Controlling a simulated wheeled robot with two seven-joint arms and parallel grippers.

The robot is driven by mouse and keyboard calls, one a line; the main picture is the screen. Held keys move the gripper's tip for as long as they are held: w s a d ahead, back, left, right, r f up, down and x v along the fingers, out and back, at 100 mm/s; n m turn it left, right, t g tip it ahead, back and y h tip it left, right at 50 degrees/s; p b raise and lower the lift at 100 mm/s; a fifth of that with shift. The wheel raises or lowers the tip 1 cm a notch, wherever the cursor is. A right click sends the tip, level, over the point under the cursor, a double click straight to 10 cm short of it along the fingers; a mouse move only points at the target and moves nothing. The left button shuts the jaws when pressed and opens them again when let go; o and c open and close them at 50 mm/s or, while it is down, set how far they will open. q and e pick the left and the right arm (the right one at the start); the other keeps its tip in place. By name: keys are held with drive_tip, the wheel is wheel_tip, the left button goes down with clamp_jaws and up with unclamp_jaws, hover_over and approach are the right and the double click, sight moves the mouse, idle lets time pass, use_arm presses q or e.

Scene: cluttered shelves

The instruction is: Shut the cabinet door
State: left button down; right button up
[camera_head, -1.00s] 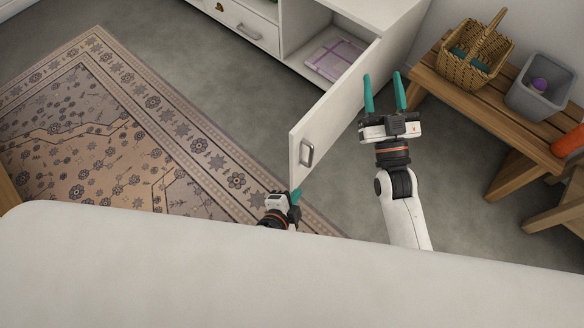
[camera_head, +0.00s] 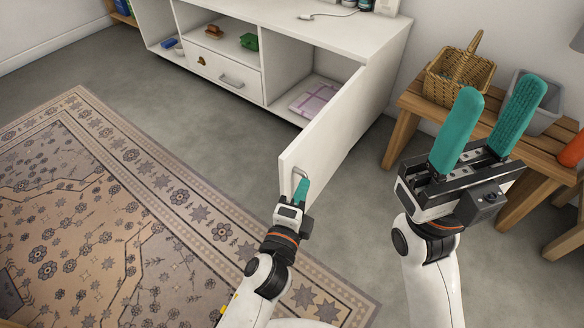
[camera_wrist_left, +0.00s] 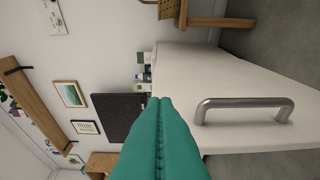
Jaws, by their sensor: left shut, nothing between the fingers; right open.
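The white cabinet door (camera_head: 330,122) stands open, swung out from the right side of the white cabinet (camera_head: 300,35). Its metal handle (camera_head: 299,180) is near the free edge; it also shows in the left wrist view (camera_wrist_left: 243,103). My left gripper (camera_head: 302,188) is shut and empty, its teal fingertips right by the handle and the door's free edge. In the left wrist view the closed fingers (camera_wrist_left: 160,110) are beside the handle; I cannot tell if they touch the door. My right gripper (camera_head: 488,122) is open and empty, raised to the right of the door.
A wooden bench (camera_head: 410,104) at the right bears a wicker basket (camera_head: 458,75) and a grey bin (camera_head: 545,118). A pink-lined item (camera_head: 314,100) lies inside the open compartment. The patterned rug (camera_head: 110,205) and bare floor left of the door are clear.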

sight(292, 168)
use_arm(q)
drive_tip(key=shift+w+a+p, duration=0.1)
drive_tip(key=shift+w+a, duration=0.25)
drive_tip(key=shift+w, duration=0.7)
drive_tip(key=shift+w+a+p, duration=0.1)
drive_tip(key=shift+w+a, duration=0.3)
drive_tip(key=shift+w, duration=0.6)
drive_tip(key=shift+w+a+p, duration=0.1)
drive_tip(key=shift+w+a, duration=0.25)
drive_tip(key=shift+w, duration=0.7)
